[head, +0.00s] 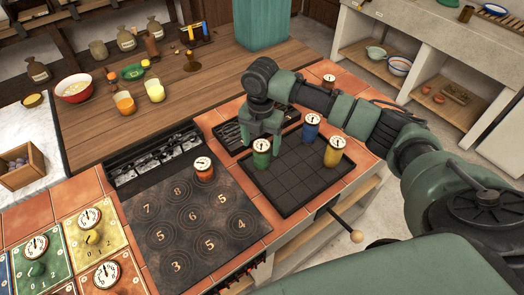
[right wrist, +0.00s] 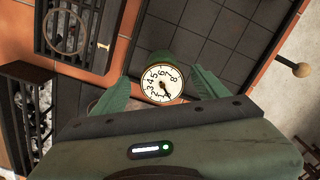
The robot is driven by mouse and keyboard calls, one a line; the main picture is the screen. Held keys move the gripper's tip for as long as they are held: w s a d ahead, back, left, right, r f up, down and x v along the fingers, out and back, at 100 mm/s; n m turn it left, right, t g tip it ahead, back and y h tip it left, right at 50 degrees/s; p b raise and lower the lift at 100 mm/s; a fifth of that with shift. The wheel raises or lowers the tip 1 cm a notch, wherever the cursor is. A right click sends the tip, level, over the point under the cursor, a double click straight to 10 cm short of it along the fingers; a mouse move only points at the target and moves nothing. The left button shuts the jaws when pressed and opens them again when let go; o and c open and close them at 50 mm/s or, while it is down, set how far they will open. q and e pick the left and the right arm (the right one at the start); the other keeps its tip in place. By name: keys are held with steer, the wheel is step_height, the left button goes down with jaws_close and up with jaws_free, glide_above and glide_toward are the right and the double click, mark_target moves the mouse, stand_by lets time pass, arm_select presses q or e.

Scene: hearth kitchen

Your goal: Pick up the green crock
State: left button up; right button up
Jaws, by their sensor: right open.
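The green crock (head: 261,159), with a white dial on top, stands upright at the upper left part of the dark gridded tray (head: 293,199). My right gripper (head: 263,140) is directly over it, fingers pointing down. In the right wrist view, the crock's dial (right wrist: 162,84) lies between the two spread fingers of my right gripper (right wrist: 162,90). The fingers are open, with one on each side of the dial; I cannot tell whether they touch the crock. My left gripper is not in view.
A blue crock (head: 311,127) and a yellow crock (head: 334,152) stand at the right of the tray. A red crock (head: 204,170) stands on the dark numbered plate (head: 190,235). A slatted black rack (head: 230,133) lies behind the tray. The tray's front is clear.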

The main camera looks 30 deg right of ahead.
steer(key=shift+s+f+p, duration=0.25)
steer(key=shift+f+p, duration=0.25)
steer(key=shift+f, duration=0.55)
steer(key=shift+f+p, duration=0.3)
steer(key=shift+f, duration=0.5)
step_height(320, 180, down, 2)
steer(key=shift+f, duration=0.15)
steer(key=c, duration=1.4)
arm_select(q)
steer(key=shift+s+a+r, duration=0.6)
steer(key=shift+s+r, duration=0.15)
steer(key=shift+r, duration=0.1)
arm_select(e)
steer(key=shift+w, duration=0.1)
jaws_close()
